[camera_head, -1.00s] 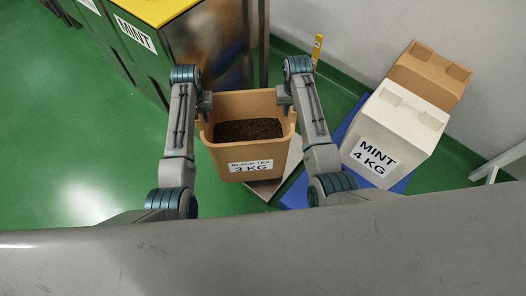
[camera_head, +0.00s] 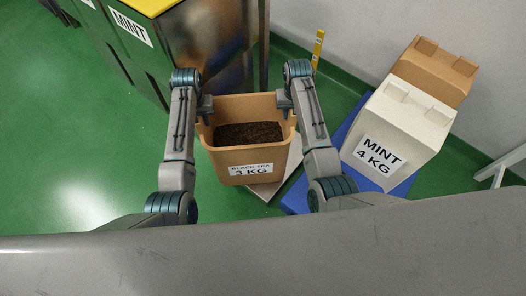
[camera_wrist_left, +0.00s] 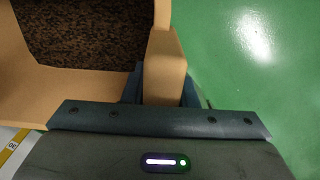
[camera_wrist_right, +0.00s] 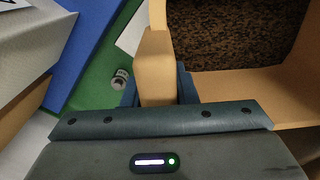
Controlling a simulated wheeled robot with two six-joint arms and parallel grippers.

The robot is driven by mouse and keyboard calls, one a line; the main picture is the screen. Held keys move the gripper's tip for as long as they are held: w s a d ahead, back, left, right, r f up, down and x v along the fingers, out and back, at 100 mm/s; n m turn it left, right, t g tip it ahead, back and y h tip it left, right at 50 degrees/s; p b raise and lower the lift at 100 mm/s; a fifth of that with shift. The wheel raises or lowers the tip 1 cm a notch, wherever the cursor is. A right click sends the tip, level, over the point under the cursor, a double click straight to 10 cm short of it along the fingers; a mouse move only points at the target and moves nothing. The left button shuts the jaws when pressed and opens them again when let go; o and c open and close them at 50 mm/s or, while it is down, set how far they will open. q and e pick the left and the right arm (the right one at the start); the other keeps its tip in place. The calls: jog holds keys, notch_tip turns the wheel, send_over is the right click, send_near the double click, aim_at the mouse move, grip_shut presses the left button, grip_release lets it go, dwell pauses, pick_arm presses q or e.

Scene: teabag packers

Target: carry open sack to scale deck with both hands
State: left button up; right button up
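The open tan sack (camera_head: 243,159), labelled BLACK TEA 3 KG and filled with dark tea (camera_head: 249,134), hangs upright between my arms. My left gripper (camera_head: 206,106) is shut on its left side grip; the left wrist view shows this tan grip (camera_wrist_left: 163,75) between the fingers. My right gripper (camera_head: 284,100) is shut on the opposite grip, also seen in the right wrist view (camera_wrist_right: 156,70). A grey plate (camera_head: 288,184), which looks like the scale deck, shows partly below and right of the sack. The sack hides most of it, and I cannot tell if they touch.
A blue pallet (camera_head: 402,188) at the right carries a white MINT 4 KG sack (camera_head: 408,118) and a brown sack (camera_head: 436,70). A yellow post (camera_head: 318,48) is near the wall. Green floor is clear at left.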

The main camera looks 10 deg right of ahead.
pick_arm(q)
jog(key=o, duration=0.4)
jog(key=shift+s+r, duration=0.1)
jog(key=shift+r, duration=0.1)
jog(key=shift+c, duration=0.2)
pick_arm(e)
jog(key=o, duration=0.4)
jog(key=shift+s+r, duration=0.1)
jog(key=shift+r, duration=0.1)
jog(key=shift+c, duration=0.2)
jog(key=shift+f, duration=0.1)
pick_arm(q)
notch_tip(320, 180, up, 12)
jog(key=shift+f, duration=0.15)
pick_arm(e)
notch_tip(320, 180, up, 12)
jog(key=shift+r, duration=0.1)
